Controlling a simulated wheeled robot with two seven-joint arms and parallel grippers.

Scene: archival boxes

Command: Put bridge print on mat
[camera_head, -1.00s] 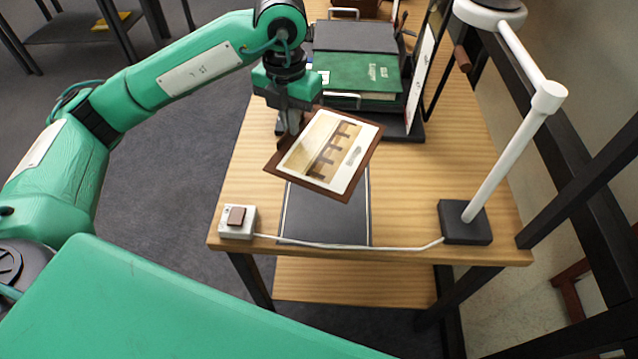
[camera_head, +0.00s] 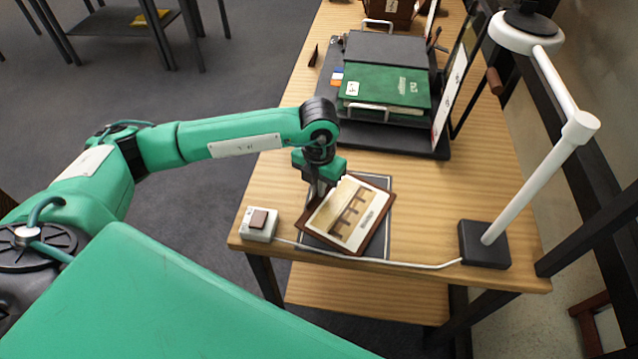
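The bridge print (camera_head: 349,213) is a brown-framed picture of a bridge with several dark piers. It lies over the dark mat (camera_head: 381,184) near the table's front edge, turned at an angle to it. The frame's left corner reaches past the mat's left side. Whether the print rests flat on the mat or hangs just above it, I cannot tell. My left gripper (camera_head: 318,196) is at the print's upper left edge, pointing down, and appears shut on the frame. Its fingertips are partly hidden. My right gripper is not in view.
A white switch box (camera_head: 259,224) stands left of the mat, with a white cable running along the table's front edge to the black lamp base (camera_head: 484,244). A green box (camera_head: 386,86) sits on a dark tray behind. Bare table (camera_head: 440,185) lies right of the mat.

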